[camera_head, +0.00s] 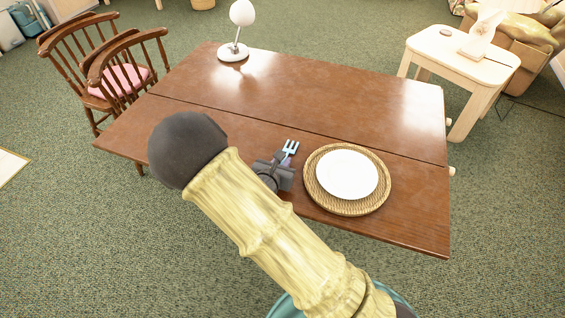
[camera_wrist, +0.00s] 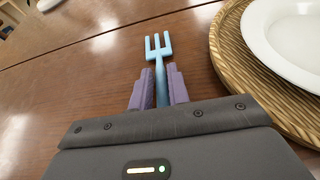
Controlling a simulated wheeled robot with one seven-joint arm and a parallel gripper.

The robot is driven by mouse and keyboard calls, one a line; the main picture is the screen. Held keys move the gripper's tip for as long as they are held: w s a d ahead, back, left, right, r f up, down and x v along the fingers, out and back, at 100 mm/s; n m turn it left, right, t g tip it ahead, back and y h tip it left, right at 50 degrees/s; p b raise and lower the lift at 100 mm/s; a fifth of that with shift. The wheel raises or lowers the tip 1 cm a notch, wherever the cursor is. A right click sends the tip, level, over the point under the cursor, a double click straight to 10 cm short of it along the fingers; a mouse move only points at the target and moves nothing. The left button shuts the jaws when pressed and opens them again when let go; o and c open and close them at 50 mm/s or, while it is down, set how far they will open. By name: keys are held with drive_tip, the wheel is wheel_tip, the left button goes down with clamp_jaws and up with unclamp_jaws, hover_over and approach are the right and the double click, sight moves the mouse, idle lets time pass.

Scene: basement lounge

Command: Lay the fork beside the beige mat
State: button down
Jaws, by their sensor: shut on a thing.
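A light blue fork (camera_head: 290,148) shows in the head view, just left of the beige mat, with its tines pointing away from me. The fork also shows in the wrist view (camera_wrist: 159,60), its handle between the purple fingers. My gripper (camera_head: 272,176) is shut on the fork, low over or at the table; I cannot tell whether the fork touches the wood. The round woven beige mat (camera_head: 312,187) lies on the table and also fills the right of the wrist view (camera_wrist: 232,55). A small gap separates fork and mat. My arm hides part of the fork's handle.
A white plate (camera_head: 347,174) sits on the mat. A white lamp (camera_head: 236,50) stands at the far edge of the brown table (camera_head: 340,90). Wooden chairs (camera_head: 120,75) stand at the left, a pale side table (camera_head: 455,50) at the right. The table's middle is clear.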

drive_tip(key=c, duration=1.3)
unclamp_jaws()
drive_tip(key=shift+f, duration=0.1)
drive_tip(key=shift+c, duration=0.2)
drive_tip(key=shift+s, duration=0.1)
drive_tip(key=p+v, duration=0.1)
drive_tip(key=v, duration=1.1)
